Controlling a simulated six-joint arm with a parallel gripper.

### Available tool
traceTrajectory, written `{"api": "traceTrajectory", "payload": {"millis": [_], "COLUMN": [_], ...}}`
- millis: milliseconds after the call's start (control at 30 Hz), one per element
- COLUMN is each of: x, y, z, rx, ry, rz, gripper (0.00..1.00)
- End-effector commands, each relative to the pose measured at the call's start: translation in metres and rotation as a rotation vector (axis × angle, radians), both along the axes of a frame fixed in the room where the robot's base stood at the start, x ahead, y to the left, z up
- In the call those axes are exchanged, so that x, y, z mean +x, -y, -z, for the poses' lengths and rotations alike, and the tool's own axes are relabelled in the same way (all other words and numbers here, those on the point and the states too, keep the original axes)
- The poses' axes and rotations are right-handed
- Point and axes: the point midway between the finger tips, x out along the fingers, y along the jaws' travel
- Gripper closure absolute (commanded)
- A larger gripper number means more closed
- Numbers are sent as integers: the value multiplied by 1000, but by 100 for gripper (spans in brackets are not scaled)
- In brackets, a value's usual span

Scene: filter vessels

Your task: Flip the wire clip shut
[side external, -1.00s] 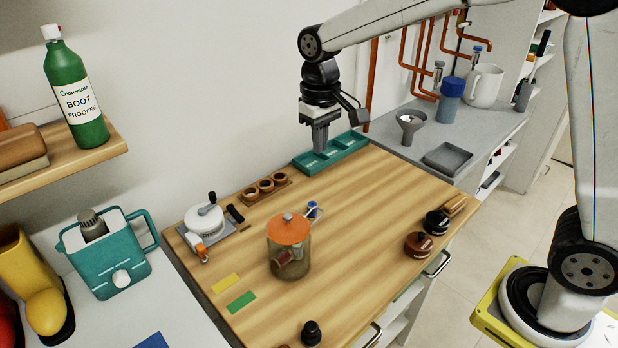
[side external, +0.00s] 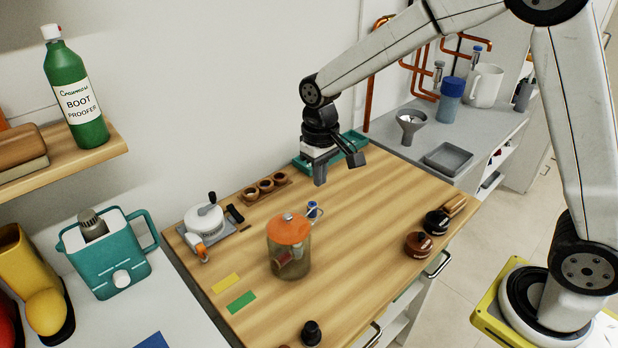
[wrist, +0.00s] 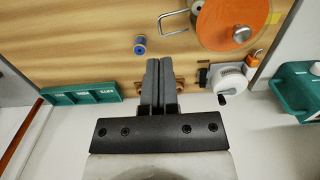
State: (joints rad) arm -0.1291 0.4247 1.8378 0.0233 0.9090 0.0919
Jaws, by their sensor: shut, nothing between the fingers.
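A glass jar (side external: 290,262) with an orange lid (side external: 288,229) and a metal knob stands on the wooden worktop, with a reddish item inside. The wire clip (wrist: 161,21) sticks out from the lid's side as an open loop in the wrist view, not lying against the jar. My gripper (side external: 319,182) is shut and empty, above the worktop behind the jar. In the wrist view its fingertips (wrist: 159,62) are together, short of the clip and apart from it. The lid (wrist: 232,22) is cut off at the top there.
A small blue spool (wrist: 140,45) stands near the clip. A white-topped device (side external: 205,220), a holder with wooden cups (side external: 265,187) and a teal tray (side external: 300,162) stand along the back. Dark round pots (side external: 418,244) are at right.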

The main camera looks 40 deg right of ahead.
Motion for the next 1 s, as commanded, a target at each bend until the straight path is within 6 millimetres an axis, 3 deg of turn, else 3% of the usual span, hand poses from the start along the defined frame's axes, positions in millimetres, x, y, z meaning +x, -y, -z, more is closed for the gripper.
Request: {"api": "traceTrajectory", "payload": {"millis": [200,433,1000], "x": [-1,-2,-2], "y": [-1,-1,-1], "z": [34,56,63], "rx": [0,0,2], "ry": [-3,0,3], "rz": [-1,-1,0], "gripper": [100,100,100]}}
